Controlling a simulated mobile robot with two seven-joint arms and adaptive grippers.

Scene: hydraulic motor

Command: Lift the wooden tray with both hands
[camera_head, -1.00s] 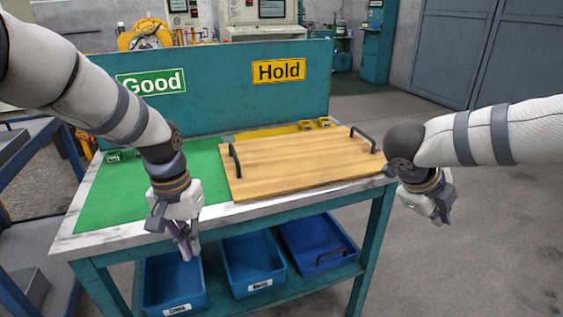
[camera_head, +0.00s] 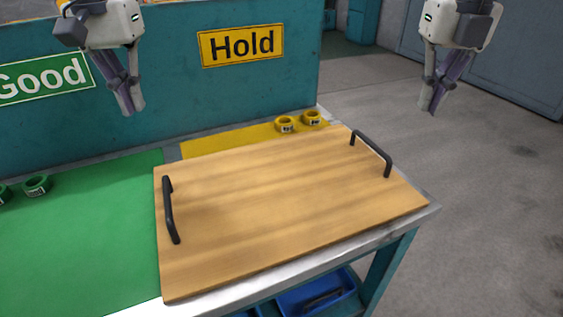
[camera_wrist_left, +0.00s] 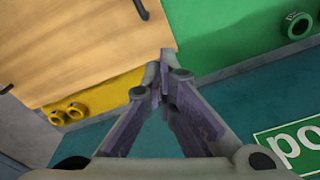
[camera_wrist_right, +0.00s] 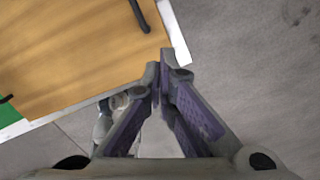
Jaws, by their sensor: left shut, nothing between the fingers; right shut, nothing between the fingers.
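The wooden tray (camera_head: 285,210) lies flat on the right part of the table, with a black handle at each end. Its left handle (camera_head: 170,210) and right handle (camera_head: 372,152) stand up from the board. My left gripper (camera_head: 131,112) is shut and empty, up in front of the teal back panel, above and behind the left handle. My right gripper (camera_head: 430,110) is shut and empty, in the air to the right of the right handle. The tray also shows in the left wrist view (camera_wrist_left: 75,45) and the right wrist view (camera_wrist_right: 70,50). Neither gripper touches it.
A green mat (camera_head: 80,240) covers the table's left part, with green rings (camera_head: 37,185) on it. A yellow mat (camera_head: 225,140) with two yellow rings (camera_head: 285,124) lies behind the tray. The teal panel (camera_head: 260,95) stands at the back. Blue bins (camera_head: 320,295) sit below.

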